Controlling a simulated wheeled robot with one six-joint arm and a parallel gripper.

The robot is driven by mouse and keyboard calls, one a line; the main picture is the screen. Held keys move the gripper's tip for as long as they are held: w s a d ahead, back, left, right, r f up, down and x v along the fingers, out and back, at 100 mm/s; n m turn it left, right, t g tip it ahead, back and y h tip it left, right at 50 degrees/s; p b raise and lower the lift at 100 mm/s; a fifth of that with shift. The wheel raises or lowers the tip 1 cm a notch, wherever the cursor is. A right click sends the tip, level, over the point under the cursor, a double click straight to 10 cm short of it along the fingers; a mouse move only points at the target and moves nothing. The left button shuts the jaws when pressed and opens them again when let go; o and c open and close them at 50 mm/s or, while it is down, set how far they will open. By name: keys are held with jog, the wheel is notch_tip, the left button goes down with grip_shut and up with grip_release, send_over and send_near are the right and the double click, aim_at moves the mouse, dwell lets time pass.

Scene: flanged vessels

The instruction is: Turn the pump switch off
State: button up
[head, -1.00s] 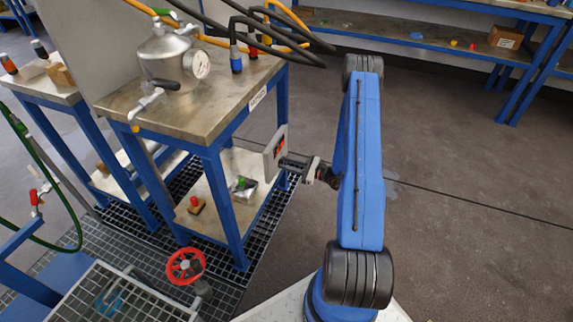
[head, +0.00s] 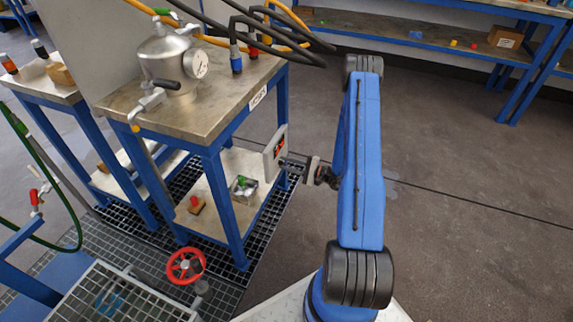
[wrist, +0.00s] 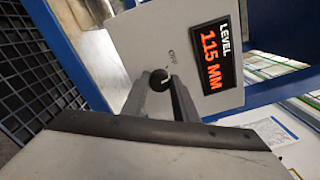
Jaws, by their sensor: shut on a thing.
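The pump switch is a small dark round knob (wrist: 158,77) on a light grey panel (wrist: 140,45). A small white mark shows on the knob, but its exact direction is hard to read. The word OFF is printed just above and right of the knob. My gripper (wrist: 159,84) is shut on the knob, one finger on each side. In the head view my gripper (head: 289,163) reaches left to the panel (head: 270,156), which is mounted at the side of the workbench. The knob is hidden there.
The workbench (head: 185,118) carries a metal vessel (head: 170,62) with a gauge. A red handwheel (head: 186,265) stands low in front. Black and orange hoses hang above. The floor at right is clear.

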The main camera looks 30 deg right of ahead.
jog(key=n, duration=0.5)
jog(key=shift+s+f, duration=0.1)
jog(key=shift+n, duration=0.4)
jog(key=o, duration=1.1)
jog(key=shift+c, duration=0.2)
jog(key=v, duration=1.7)
jog(key=shift+s+d, duration=0.15)
